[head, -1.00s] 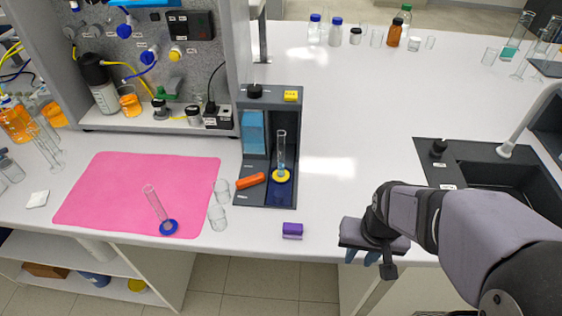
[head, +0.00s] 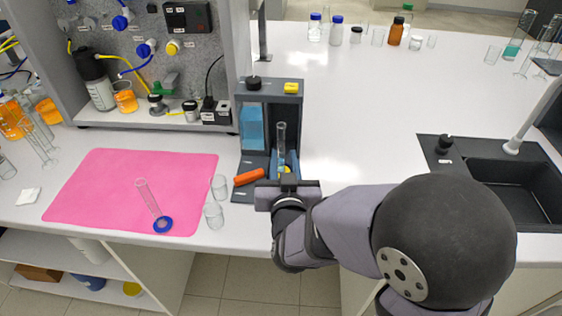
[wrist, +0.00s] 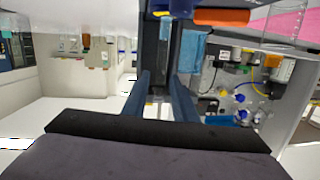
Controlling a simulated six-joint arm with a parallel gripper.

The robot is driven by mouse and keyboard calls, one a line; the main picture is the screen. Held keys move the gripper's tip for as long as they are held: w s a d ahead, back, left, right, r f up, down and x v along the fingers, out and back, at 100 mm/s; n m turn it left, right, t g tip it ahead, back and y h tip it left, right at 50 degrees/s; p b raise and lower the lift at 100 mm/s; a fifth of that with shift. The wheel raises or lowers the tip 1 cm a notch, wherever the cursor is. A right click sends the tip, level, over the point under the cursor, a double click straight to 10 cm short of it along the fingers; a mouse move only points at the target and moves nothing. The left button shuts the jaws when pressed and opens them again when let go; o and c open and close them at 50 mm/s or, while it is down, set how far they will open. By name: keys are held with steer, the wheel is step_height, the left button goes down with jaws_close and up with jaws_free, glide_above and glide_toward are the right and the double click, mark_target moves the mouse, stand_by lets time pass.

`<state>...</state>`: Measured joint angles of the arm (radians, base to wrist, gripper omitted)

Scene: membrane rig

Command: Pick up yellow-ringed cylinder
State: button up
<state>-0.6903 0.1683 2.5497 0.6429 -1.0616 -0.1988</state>
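The yellow-ringed cylinder (head: 281,138) stands upright in the dark bay of the grey stand (head: 253,185). Its yellow ring (head: 285,168) is mostly hidden behind my gripper in the head view. In the wrist view, which is upside down, the yellow ring (wrist: 162,13) shows at the top, and the clear tube is hard to make out against the dark stand. My gripper (wrist: 163,78) is open, its two blue fingers apart and pointing at the stand. In the head view my gripper (head: 288,172) is right in front of the cylinder. I cannot tell whether the fingers touch it.
An orange object (head: 249,177) lies left of the cylinder's base. Two clear beakers (head: 214,215) stand left of the stand. A sink (head: 510,190) is at the right.

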mark_target(281, 135)
steer(key=shift+s+a+r+t, duration=0.2)
steer(key=shift+s+r+t, duration=0.1)
steer(key=shift+r+t, duration=0.25)
steer(key=shift+s+a+r+t, duration=0.15)
steer(key=shift+s+r+t, duration=0.1)
steer(key=shift+r+t, duration=0.3)
steer(key=shift+w+a+p, duration=0.15)
steer(key=shift+w+p, duration=0.25)
steer(key=shift+w, duration=1.3)
steer(key=shift+w+a+p, duration=0.15)
steer(key=shift+w+p, duration=0.25)
steer(key=shift+w, duration=1.3)
steer(key=shift+w+r+p, duration=0.25)
steer(key=shift+w+p, duration=0.15)
steer(key=shift+w, duration=0.15)
steer(key=w+p, duration=0.1)
steer(key=w, duration=0.3)
steer(key=shift+a+p, duration=0.15)
steer(key=shift+p, duration=0.15)
steer(key=shift+c, duration=0.6)
jaws_close()
